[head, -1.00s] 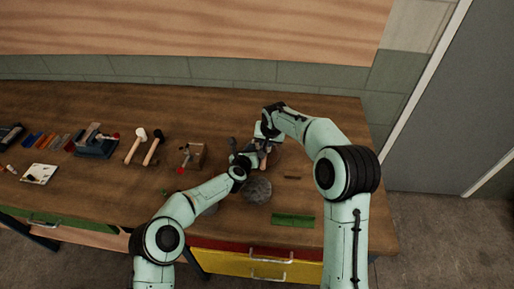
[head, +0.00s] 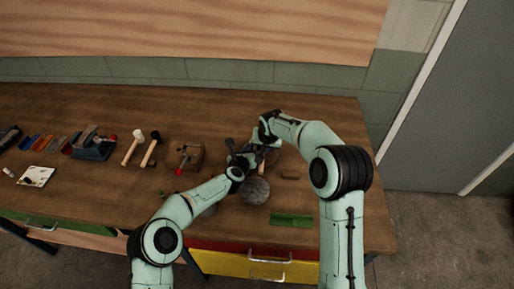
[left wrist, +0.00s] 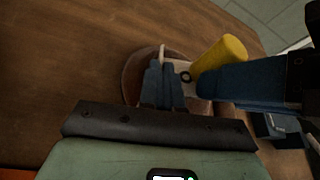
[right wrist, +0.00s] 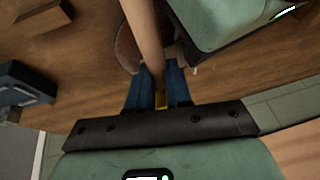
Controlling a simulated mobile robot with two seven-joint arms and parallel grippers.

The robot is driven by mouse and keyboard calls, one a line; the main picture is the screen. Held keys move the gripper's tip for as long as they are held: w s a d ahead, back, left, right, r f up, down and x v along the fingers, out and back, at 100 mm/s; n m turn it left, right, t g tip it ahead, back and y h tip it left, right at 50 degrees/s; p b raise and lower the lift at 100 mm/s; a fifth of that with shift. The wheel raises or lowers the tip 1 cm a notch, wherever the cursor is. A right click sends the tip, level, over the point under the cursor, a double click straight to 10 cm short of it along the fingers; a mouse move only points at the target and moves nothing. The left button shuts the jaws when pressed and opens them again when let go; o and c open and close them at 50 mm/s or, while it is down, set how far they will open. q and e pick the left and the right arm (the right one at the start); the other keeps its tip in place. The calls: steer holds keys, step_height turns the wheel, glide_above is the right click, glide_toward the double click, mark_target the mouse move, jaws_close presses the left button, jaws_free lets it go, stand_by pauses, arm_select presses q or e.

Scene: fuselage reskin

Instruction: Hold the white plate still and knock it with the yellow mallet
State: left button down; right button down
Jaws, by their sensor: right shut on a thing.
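My left gripper (head: 243,160) is over the right part of the bench. In the left wrist view its blue fingers are close together on the white plate (left wrist: 163,56), which shows as a thin pale edge standing up between them. The yellow mallet (left wrist: 222,52) has its head just right of the plate; I cannot tell whether they touch. My right gripper (right wrist: 158,88) is shut on the mallet, whose wooden handle (right wrist: 147,38) runs up from its fingers. A round red-brown pad (left wrist: 134,74) lies under the plate. Most of the plate is hidden by the fingers.
A grey round thing (head: 255,190) and a green strip (head: 291,220) lie near the front edge, with a small brown piece (head: 290,175) behind. Left are a wooden block (head: 190,152), a white-headed mallet (head: 131,150), a black-headed mallet (head: 150,152) and a blue tool (head: 92,151).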

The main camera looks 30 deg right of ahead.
steer(key=shift+f, duration=0.25)
steer(key=shift+r, duration=0.1)
steer(key=shift+r, duration=1.5)
steer(key=shift+f, duration=0.15)
steer(key=shift+f, duration=0.5)
steer(key=shift+f, duration=0.1)
